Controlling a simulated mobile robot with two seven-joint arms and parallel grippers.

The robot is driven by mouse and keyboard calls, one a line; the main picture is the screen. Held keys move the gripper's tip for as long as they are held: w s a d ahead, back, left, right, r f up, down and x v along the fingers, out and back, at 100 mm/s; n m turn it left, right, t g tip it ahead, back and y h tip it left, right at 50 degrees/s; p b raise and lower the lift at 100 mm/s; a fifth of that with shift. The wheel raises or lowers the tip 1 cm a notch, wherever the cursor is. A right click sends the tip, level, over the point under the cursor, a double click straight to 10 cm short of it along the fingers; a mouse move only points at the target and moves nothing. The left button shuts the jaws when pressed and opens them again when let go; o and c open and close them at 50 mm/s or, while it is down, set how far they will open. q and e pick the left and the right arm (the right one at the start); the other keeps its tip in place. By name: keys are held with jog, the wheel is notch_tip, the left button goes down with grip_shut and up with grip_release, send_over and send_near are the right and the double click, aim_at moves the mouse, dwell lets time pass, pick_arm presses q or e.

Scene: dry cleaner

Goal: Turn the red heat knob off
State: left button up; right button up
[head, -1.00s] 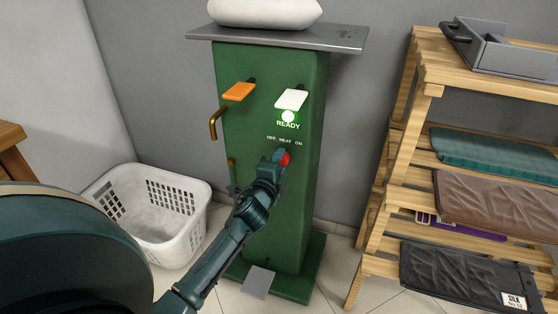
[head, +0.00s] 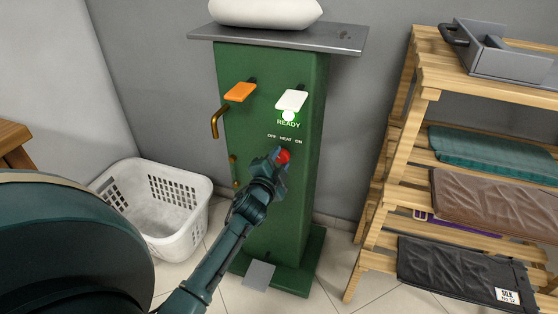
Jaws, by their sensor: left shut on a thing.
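The red heat knob (head: 284,156) is on the front of the green press column (head: 264,72), just below the "OFF HEAT ON" label (head: 285,139). My left gripper (head: 279,160) reaches up from the lower left and is shut on the knob. The gripper hides the knob's left and lower part, so I cannot tell which way the knob points. My right gripper is not in view.
An orange lever (head: 240,92) and a white lever (head: 292,100) stick out above the knob. A brass handle (head: 214,122) is on the column's left. A white laundry basket (head: 178,238) stands left, a wooden shelf rack (head: 424,92) right. A grey pedal (head: 259,275) is at the base.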

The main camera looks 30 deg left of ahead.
pick_arm(q)
jog(key=o, duration=1)
